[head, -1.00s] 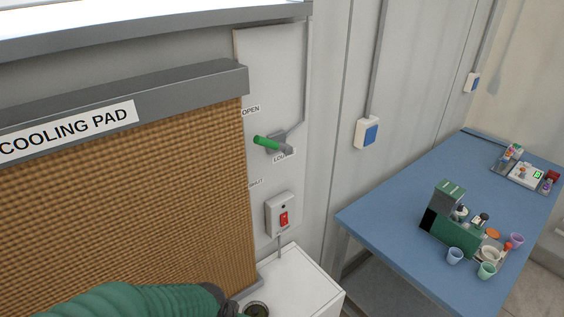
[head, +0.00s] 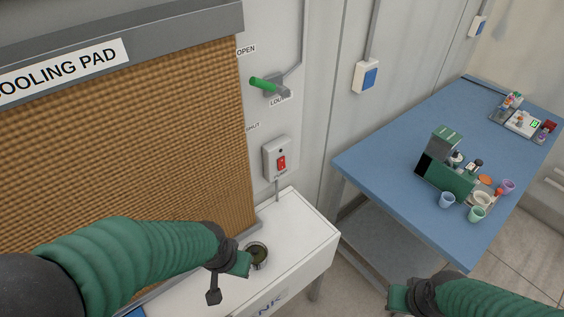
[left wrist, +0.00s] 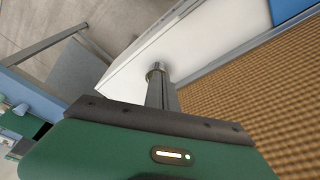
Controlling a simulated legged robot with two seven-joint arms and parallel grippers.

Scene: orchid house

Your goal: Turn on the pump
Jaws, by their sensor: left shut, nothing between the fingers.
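The pump switch (head: 281,162) is a red rocker on a pale grey box on the wall, right of the cooling pad. Its small label is too blurred to read surely, and I cannot tell which way the rocker is tipped. My left gripper (head: 243,265) is in front of and below the switch, over the white tank top, apart from the switch. In the left wrist view its fingers (left wrist: 157,80) are together with nothing between them. My right gripper (head: 397,298) is at the bottom right, far from the switch; its fingers are not clear.
A green-handled louvre lever (head: 264,84) sits above the switch, between OPEN and SHUT labels. The cooling pad (head: 110,160) fills the left. A white tank (head: 305,237) with a round dark opening (head: 257,254) stands below. A blue table (head: 385,150) with several items is right.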

